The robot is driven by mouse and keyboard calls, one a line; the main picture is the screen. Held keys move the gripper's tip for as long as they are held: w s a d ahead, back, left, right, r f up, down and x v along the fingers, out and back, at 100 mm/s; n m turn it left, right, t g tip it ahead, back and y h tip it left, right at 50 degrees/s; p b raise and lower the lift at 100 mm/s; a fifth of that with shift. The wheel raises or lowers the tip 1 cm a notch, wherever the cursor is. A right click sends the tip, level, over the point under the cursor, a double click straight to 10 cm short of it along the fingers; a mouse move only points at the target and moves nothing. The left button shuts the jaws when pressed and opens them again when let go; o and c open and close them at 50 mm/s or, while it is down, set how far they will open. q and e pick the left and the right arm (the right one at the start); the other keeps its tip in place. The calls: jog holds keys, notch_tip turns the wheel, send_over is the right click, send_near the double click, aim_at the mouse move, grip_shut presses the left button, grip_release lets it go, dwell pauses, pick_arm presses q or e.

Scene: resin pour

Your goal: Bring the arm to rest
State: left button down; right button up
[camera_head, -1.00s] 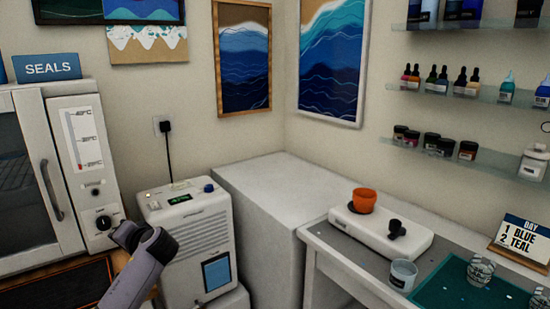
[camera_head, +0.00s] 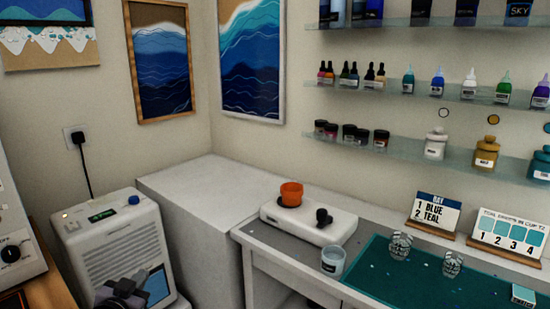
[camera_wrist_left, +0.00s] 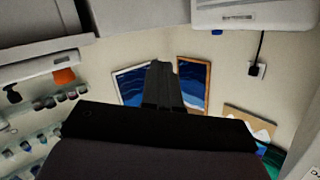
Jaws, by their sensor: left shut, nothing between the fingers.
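My left gripper (camera_head: 122,290) shows at the bottom left of the head view, in front of the white dehumidifier-like unit (camera_head: 105,240). In the left wrist view its two dark fingers (camera_wrist_left: 163,85) lie together, shut with nothing between them. The wrist view looks upside down at the wall pictures and the white unit. My right gripper is in neither view.
Shelves (camera_head: 400,87) hold bottles. The white block top (camera_head: 195,185) is bare.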

pick_arm(q)
jog(key=s+d+f+g, duration=0.1)
jog(key=s+d+f, duration=0.2)
jog(key=s+f, duration=0.3)
jog(key=s+d+f+g+h, duration=0.1)
jog(key=s+d+f, duration=0.2)
jog(key=s+f, duration=0.3)
jog(key=shift+s+d+g+h, duration=0.25)
jog(key=shift+s+g+h, duration=0.05)
jog(key=shift+s, duration=0.95)
jog(key=c, duration=1.6)
grip_release()
jog(key=s+d+f, duration=0.1)
jog(key=s, duration=0.4)
jog(key=s+d+f+g, duration=0.1)
jog(key=s+d+f, duration=0.1)
jog(key=s, duration=0.3)
jog(key=s+d+f+n+g, duration=0.1)
jog(key=s, duration=0.4)
jog(key=shift+s+d+f+h, duration=0.35)
jog(key=shift+d+h, duration=0.05)
jog(key=shift+c, duration=0.2)
jog(key=o, duration=0.8)
jog(key=shift+s+g, duration=0.25)
jog(key=shift+g, duration=0.05)
jog(key=shift+w, duration=0.1)
